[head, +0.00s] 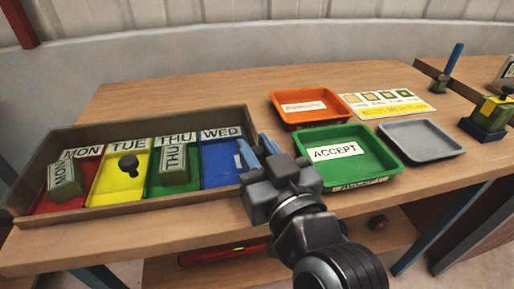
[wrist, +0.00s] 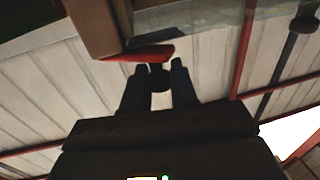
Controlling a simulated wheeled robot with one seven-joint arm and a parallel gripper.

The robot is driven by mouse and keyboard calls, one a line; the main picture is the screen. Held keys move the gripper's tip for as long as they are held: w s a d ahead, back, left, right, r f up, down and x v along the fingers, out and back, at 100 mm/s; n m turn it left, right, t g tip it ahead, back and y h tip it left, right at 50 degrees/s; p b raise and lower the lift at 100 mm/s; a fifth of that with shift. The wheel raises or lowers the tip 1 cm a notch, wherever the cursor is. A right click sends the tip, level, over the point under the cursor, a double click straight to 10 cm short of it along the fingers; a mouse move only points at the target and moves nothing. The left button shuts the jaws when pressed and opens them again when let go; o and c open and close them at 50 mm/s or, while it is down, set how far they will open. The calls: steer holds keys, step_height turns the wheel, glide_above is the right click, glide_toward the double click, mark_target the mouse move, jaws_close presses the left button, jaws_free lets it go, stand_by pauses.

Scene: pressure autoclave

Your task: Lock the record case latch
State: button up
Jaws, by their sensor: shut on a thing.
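The long brown case (head: 25,205) lies on the table at the left, with red, yellow, green and blue compartments labelled MON, TUE, THU and WED. A black knob (head: 128,166) stands in the yellow compartment. My gripper (head: 257,147) is at the case's right end, by the blue compartment (head: 218,162). In the wrist view, my gripper (wrist: 159,72) is shut on a small dark piece (wrist: 159,78) just below a red strip (wrist: 140,54). I cannot tell whether this piece is the latch.
Green blocks rest in the red (head: 65,182) and green (head: 174,161) compartments. To the right are a green ACCEPT tray (head: 383,150), an orange tray (head: 300,92), a grey tray (head: 422,150) and a colour card (head: 387,103). A blue-handled device (head: 453,58) stands farther right.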

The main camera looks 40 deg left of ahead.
jaws_close()
steer(key=shift+r, duration=0.1)
